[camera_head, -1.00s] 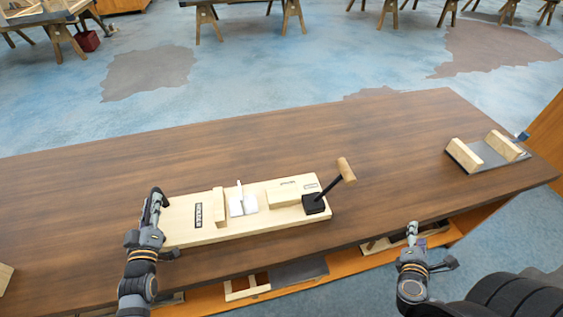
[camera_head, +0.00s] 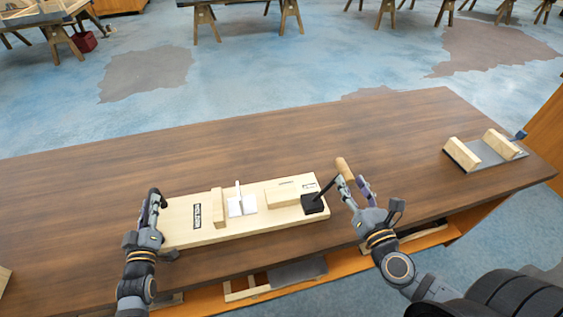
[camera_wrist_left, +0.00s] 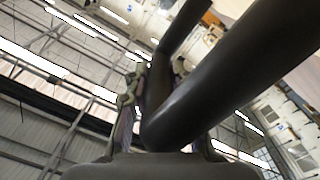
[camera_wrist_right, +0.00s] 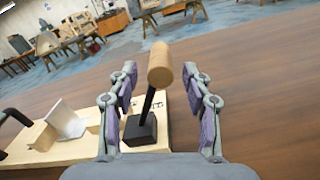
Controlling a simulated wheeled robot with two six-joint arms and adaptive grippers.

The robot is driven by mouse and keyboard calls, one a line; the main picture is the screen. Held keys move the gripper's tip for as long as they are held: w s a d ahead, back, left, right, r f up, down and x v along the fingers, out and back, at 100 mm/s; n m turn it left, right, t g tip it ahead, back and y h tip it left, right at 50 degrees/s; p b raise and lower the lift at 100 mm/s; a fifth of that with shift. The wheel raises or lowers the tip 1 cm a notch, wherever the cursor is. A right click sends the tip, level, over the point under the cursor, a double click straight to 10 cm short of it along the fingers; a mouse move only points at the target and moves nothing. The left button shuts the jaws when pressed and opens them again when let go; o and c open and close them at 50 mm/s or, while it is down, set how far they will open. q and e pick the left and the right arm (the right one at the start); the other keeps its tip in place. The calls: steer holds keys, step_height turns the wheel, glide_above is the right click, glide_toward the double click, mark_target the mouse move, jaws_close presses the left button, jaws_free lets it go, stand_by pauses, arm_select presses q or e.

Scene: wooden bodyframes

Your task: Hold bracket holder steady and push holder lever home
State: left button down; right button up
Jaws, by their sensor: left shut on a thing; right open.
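The bracket holder (camera_head: 250,226) is a pale wooden board lying on the table, with wooden blocks and a white bracket piece (camera_head: 241,203) on it. Its lever (camera_head: 328,188) is a black rod on a black base, tilted up to the right, with a wooden knob (camera_head: 345,170). My left gripper (camera_head: 153,204) is shut at the board's left end, on a black bar handle (camera_wrist_left: 190,95) seen close in the left wrist view. My right gripper (camera_head: 355,187) is open beside the knob. In the right wrist view the knob (camera_wrist_right: 160,65) stands ahead, between the open fingers, apart from both.
A grey plate with two wooden blocks (camera_head: 484,152) lies at the table's right end. The table (camera_head: 300,140) is clear behind the holder. A shelf with several items shows under the front edge.

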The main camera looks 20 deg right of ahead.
mark_target(345, 171)
steer(key=w, duration=0.5)
steer(key=shift+w+d, duration=0.1)
steer(key=shift+w, duration=0.05)
steer(key=shift+c, duration=0.3)
jaws_close()
